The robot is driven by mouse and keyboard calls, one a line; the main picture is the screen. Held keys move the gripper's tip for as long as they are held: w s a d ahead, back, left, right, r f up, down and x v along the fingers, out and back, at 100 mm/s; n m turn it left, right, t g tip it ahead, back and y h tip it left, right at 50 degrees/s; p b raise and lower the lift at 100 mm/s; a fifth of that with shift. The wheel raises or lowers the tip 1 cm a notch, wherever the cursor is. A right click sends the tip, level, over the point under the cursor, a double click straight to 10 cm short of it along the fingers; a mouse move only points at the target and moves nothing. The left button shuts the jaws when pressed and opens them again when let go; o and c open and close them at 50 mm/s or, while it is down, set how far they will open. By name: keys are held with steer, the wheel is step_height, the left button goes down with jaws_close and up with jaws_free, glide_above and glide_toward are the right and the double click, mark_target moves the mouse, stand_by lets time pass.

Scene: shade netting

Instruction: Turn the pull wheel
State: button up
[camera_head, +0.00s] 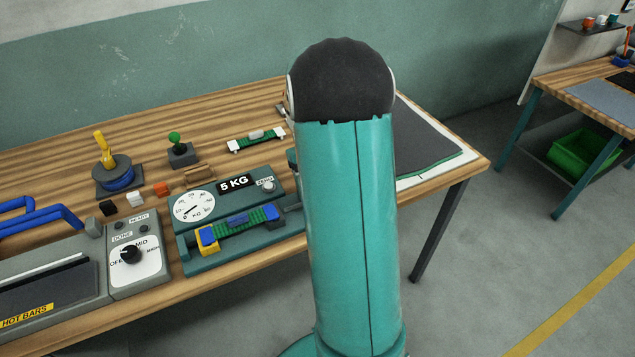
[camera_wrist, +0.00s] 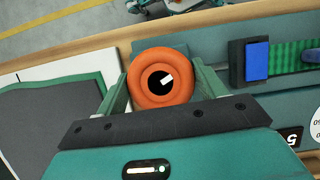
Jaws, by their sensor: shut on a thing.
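The pull wheel (camera_wrist: 159,97) shows in the wrist view as an orange ring with a dark hub and a white mark pointing up and to the right. It sits at the end of the teal tester (camera_wrist: 205,50). My gripper (camera_wrist: 160,72) has one finger on each side of the wheel and is shut on it. In the head view my arm hides the wheel and gripper. There the tester (camera_head: 196,258) shows a 0-ended dial, a 5 KG plate and a green netting strip (camera_head: 238,221) between blue-topped clamps.
A grey hot-bar unit (camera_head: 137,282) stands left of the tester. A dark sheet (camera_head: 428,140) lies on the wooden bench at right. Another bench stands far right.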

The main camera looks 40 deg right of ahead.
steer(key=o, duration=1)
steer(key=shift+c, duration=0.2)
steer(key=v, duration=1.3)
steer(key=shift+r, duration=0.4)
steer(key=shift+w, duration=0.1)
